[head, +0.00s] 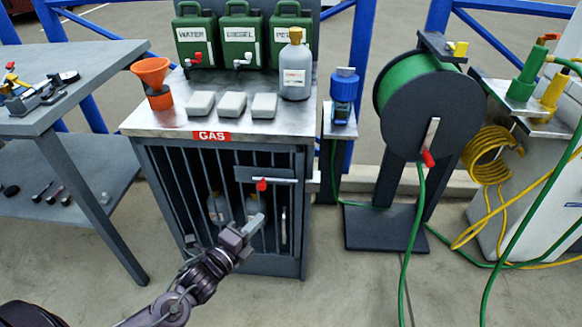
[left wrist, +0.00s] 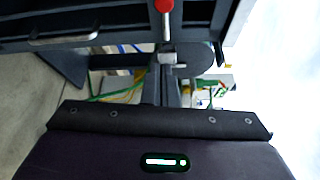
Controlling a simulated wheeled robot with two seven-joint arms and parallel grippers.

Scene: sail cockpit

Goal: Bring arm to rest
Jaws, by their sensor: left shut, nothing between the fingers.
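My left gripper (head: 252,226) is shut and empty. In the head view it is in front of the barred door of the gas cabinet (head: 222,137), low and right of the door's middle. The cabinet's red-knobbed latch (head: 262,185) is just above the gripper and appears apart from it. In the left wrist view the red knob (left wrist: 164,6) shows at the top edge, and the dark wrist body (left wrist: 160,150) fills the bottom. The fingertips are not clear in that view. My right gripper is in neither view.
On the cabinet top are an orange funnel (head: 151,72), several grey blocks (head: 235,105), a grey bottle (head: 295,67) and green canisters (head: 242,42). A grey table (head: 110,60) stands left. A hose reel (head: 428,112) and loose hoses (head: 408,250) are right. Bare floor lies in front.

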